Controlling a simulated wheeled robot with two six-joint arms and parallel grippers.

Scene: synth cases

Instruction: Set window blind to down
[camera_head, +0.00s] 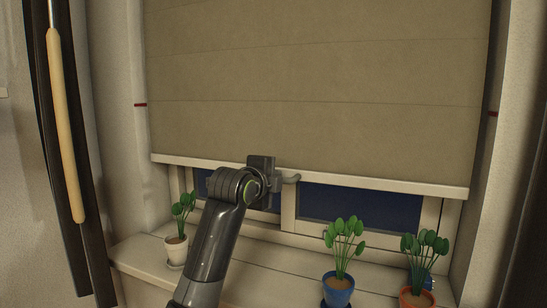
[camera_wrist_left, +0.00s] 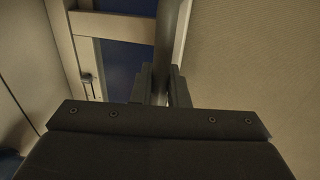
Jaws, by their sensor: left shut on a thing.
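The beige window blind (camera_head: 320,90) covers most of the window. Its pale bottom rail (camera_head: 390,184) hangs above the sill, below the red marks (camera_head: 140,104) on both sides of the recess, with dark glass showing under it. A grey handle (camera_head: 290,178) sticks out at the rail, left of its middle. My left gripper (camera_head: 264,166) is at the rail there. In the left wrist view, my left gripper (camera_wrist_left: 163,92) is shut on the grey handle (camera_wrist_left: 164,45), which runs between the two fingers, beside the blind (camera_wrist_left: 245,70). My right gripper is not in view.
Potted plants stand on the sill (camera_head: 265,262): one in a white pot (camera_head: 177,248) at left, one in a blue pot (camera_head: 338,291) and one in an orange pot (camera_head: 416,298) at right. A dark upright with a wooden grip (camera_head: 66,125) is at far left.

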